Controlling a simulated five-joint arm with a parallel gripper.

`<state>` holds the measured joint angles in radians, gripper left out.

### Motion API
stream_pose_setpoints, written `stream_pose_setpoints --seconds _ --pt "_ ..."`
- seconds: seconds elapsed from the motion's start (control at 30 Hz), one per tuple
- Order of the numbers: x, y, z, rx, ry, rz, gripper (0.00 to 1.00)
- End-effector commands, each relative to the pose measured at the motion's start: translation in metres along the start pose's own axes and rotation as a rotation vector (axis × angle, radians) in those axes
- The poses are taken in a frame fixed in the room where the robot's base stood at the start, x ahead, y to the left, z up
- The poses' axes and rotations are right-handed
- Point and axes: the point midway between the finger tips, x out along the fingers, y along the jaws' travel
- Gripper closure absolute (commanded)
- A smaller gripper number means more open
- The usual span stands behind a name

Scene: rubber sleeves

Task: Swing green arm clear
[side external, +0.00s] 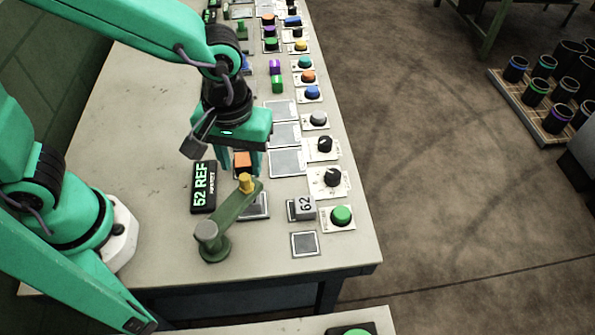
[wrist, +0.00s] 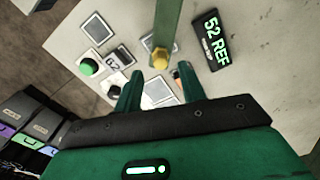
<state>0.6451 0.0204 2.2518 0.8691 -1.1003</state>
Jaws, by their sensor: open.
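The dull green swing arm (side external: 232,213) pivots on a round post at its near left end. Its far end carries a yellow knob (side external: 246,183) and lies over a dark square pad (side external: 258,208). In the wrist view the green arm (wrist: 168,22) comes down from the top, with the yellow knob (wrist: 160,58) just beyond my fingertips. My gripper (side external: 242,168) is open, pointing down, just behind the knob and apart from it. Its fingers (wrist: 157,80) also show in the wrist view. An orange block (side external: 242,160) shows near the fingers, partly hidden.
A black "52 REF" display (side external: 204,187) lies left of the arm. A grey "62" cube (side external: 304,207) sits beside a green button (side external: 341,215) on the right. Several dials and buttons line the table's right edge. The table left of the display is clear.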

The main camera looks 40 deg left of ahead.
Motion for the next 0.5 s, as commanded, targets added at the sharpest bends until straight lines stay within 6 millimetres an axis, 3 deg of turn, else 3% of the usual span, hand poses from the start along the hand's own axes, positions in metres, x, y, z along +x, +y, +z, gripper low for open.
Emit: stream_pose_setpoints --seconds 0.2,0.5 --pt "0.029 -0.001 0.0 0.0 -0.002 -0.004 0.6" --pt "0.051 -0.001 0.0 0.0 -0.001 -0.002 0.6"
